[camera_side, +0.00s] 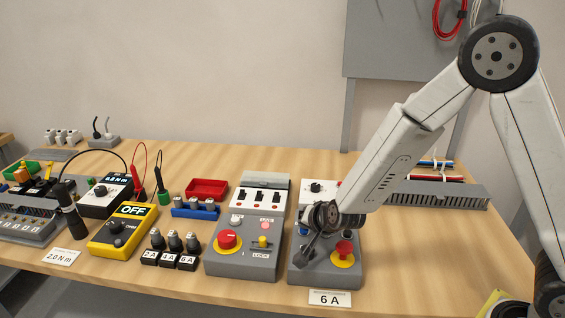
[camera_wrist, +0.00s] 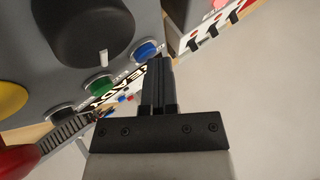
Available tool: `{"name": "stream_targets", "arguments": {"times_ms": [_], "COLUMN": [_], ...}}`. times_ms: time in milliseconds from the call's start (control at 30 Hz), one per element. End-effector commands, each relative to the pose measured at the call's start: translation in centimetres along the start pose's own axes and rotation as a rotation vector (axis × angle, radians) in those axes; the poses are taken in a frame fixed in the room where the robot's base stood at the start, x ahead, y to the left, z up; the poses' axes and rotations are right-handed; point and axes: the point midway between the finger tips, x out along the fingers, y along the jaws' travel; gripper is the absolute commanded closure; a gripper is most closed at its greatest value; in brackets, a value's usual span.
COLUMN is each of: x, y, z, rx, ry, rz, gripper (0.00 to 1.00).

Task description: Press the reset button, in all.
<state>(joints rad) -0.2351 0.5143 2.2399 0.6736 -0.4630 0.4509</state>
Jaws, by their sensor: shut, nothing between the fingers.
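The grey control box (camera_side: 325,272) stands at the front right, behind a card reading "6 A". It carries a red mushroom button on a yellow disc (camera_side: 343,260). In the wrist view the box face shows a large black knob (camera_wrist: 95,30), a blue button (camera_wrist: 148,50), a green button (camera_wrist: 99,84) and a black button (camera_wrist: 60,110). Which one is the reset button I cannot read. My gripper (camera_side: 306,254) is low over the left part of this box. In the wrist view its shut, empty fingers (camera_wrist: 158,65) end close to the blue button; I cannot tell whether they touch.
Just left stands another grey box (camera_side: 240,262) with a red emergency button and switches. Further left are black plugs (camera_side: 173,250), a yellow meter (camera_side: 122,232) reading "OFF" and a red tray (camera_side: 206,188). A grey cable duct (camera_side: 440,194) lies behind right. Bare table lies right of the control box.

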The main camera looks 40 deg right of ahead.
Motion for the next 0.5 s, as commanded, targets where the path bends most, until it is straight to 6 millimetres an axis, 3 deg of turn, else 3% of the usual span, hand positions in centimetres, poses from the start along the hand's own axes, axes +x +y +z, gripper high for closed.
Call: {"name": "stream_targets", "arguments": {"times_ms": [500], "x": [-1.03], "y": [-0.66], "z": [-0.66], "rx": [-0.002], "ry": [-0.002], "rz": [0.001], "gripper": [1.00]}}
